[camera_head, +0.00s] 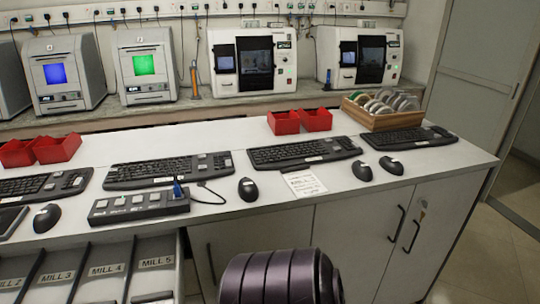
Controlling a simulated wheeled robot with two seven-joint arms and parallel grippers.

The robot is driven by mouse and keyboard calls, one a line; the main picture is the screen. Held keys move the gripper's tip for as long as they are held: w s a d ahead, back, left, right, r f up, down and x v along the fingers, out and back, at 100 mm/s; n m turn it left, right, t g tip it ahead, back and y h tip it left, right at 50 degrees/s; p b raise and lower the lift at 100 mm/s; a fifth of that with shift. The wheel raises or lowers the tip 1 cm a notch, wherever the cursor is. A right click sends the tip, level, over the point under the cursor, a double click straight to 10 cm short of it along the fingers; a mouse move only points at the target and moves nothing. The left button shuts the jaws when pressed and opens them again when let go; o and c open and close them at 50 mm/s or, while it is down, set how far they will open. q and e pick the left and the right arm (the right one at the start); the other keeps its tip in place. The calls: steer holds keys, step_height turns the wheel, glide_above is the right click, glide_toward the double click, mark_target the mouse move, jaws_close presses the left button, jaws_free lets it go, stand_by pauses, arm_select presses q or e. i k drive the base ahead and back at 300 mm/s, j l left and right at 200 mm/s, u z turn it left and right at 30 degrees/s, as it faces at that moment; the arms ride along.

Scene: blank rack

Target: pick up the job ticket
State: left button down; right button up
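A white paper slip with faint print, which looks like the job ticket (305,184), lies flat on the white counter (230,222) near its front edge. It is just in front of a black keyboard (303,152) and between two black mice. Its print is too small to read. Neither of my grippers shows in this view, so I cannot see whether they are open or shut.
A grey switch box (139,206) with a blue plug and cable lies left of the slip. Mice (248,189) and (362,171) flank it. An open drawer (95,270) labelled MILL juts out at lower left.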

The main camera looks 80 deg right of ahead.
mark_target(303, 182)
steer(key=k+z, duration=0.2)
steer(key=z, duration=2.55)
steer(key=u, duration=2.4)
steer(key=z, duration=2.4)
steer(key=i+l+u, duration=0.4)
steer(key=i+l, duration=0.25)
steer(key=i, duration=0.15)
